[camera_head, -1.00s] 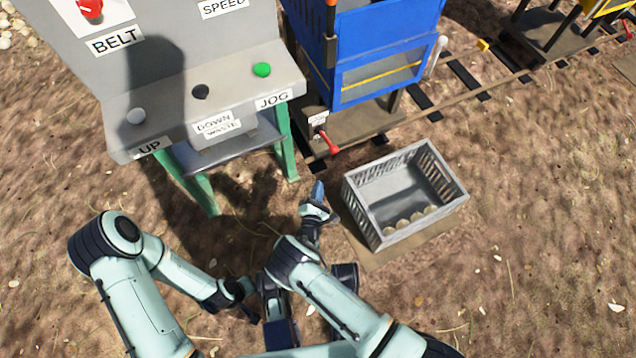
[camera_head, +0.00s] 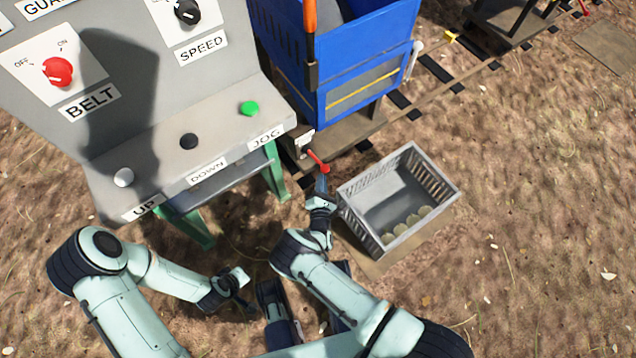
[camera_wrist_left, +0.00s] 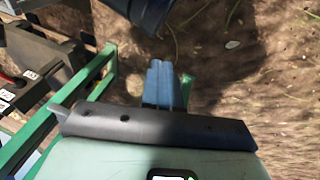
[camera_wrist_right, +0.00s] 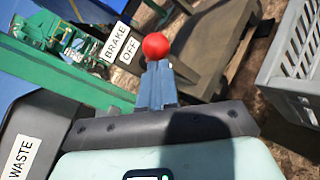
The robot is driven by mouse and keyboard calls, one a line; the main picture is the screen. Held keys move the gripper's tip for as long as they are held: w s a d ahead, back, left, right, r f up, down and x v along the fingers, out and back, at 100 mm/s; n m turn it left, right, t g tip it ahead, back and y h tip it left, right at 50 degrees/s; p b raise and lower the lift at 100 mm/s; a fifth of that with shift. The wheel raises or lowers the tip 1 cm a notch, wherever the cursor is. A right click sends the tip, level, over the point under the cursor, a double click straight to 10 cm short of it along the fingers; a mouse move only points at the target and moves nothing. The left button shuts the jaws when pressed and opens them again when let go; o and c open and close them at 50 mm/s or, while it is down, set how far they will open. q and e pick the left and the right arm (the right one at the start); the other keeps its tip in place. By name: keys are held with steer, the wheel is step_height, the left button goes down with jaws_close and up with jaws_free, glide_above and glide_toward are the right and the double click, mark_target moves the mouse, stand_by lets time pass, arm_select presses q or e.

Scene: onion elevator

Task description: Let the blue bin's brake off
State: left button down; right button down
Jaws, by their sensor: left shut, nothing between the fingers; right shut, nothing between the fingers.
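The blue bin (camera_head: 365,50) stands on a wheeled cart on the rails at the top middle of the head view. Its brake lever (camera_head: 318,161) is red and juts out low at the cart's near corner. In the right wrist view the lever's red ball knob (camera_wrist_right: 156,46) shows just beyond the fingertips; I cannot tell if they touch. A "BRAKE OFF" label (camera_wrist_right: 122,49) is left of the knob. My right gripper (camera_head: 321,184) is shut and empty, just below the lever. My left gripper (camera_wrist_left: 160,80) is shut and empty, low over the ground by the control panel.
A grey control panel (camera_head: 150,100) with buttons and knobs stands at the left on green legs. A grey crate (camera_head: 440,195) with several round onions sits just right of my right gripper. Rails (camera_head: 435,68) run to the upper right. Open dirt lies at the lower right.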

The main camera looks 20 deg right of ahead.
stand_by(0.3)
